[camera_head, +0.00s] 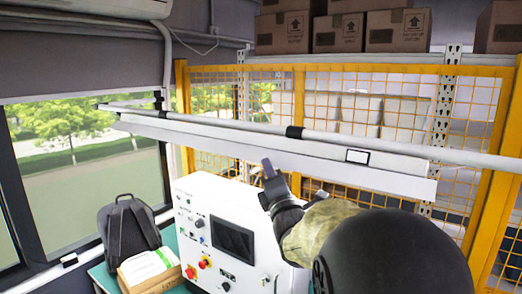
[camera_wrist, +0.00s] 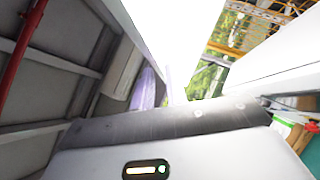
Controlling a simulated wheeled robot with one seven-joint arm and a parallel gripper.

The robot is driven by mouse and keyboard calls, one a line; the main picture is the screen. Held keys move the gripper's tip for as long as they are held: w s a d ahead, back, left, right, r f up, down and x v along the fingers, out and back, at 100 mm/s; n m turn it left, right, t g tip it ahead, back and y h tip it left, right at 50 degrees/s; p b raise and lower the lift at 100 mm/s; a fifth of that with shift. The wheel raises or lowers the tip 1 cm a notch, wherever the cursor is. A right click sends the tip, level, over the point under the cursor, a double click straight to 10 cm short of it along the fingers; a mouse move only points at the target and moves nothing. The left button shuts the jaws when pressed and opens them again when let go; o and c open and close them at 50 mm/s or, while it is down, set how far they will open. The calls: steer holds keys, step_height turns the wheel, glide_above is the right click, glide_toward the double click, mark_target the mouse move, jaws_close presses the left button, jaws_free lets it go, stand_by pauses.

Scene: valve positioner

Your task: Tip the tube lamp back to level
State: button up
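The tube lamp (camera_head: 240,144) is a long white bar across the middle of the head view, just under a pale round pipe (camera_head: 230,124). In the picture it slopes down to the right more steeply than the pipe, with its right end lower. My gripper (camera_head: 270,172) is raised close to the lamp's lower edge, left of its middle. I cannot tell whether it touches the lamp.
A white control cabinet (camera_head: 188,222) with a dark screen stands below the lamp. A black backpack (camera_head: 128,232) and a carton (camera_head: 150,272) are at lower left. A yellow mesh fence (camera_head: 299,88) stands behind, with boxes (camera_head: 398,30) above. A window (camera_head: 85,150) is at left.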

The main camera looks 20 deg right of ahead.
steer(key=shift+p+x, duration=1.15)
steer(key=shift+x, duration=1.05)
jaws_close()
